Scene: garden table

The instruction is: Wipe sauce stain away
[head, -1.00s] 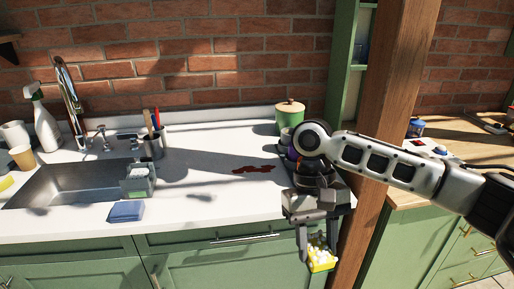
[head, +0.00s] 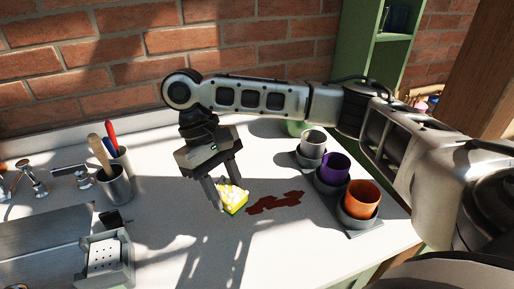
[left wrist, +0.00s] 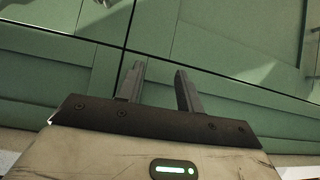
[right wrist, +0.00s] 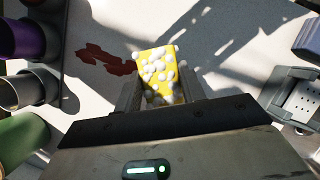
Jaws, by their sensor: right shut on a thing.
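A dark red sauce stain (head: 275,202) lies on the white countertop (head: 170,225); it also shows in the right wrist view (right wrist: 103,58). My right gripper (head: 229,196) is shut on a yellow sponge (head: 234,203) with white foam blobs on it. The sponge is just left of the stain in the head view, at or close above the counter; I cannot tell if it touches. The sponge (right wrist: 160,76) sits between the fingers in the right wrist view. My left gripper (left wrist: 158,82) shows only in its wrist view, fingers apart and empty, in front of green cabinet doors (left wrist: 215,35).
Grey, purple and orange cups (head: 359,200) stand in a holder right of the stain. A utensil cup (head: 115,182), a sink caddy (head: 104,258) and the sink (head: 45,235) are at the left. A brick wall is behind.

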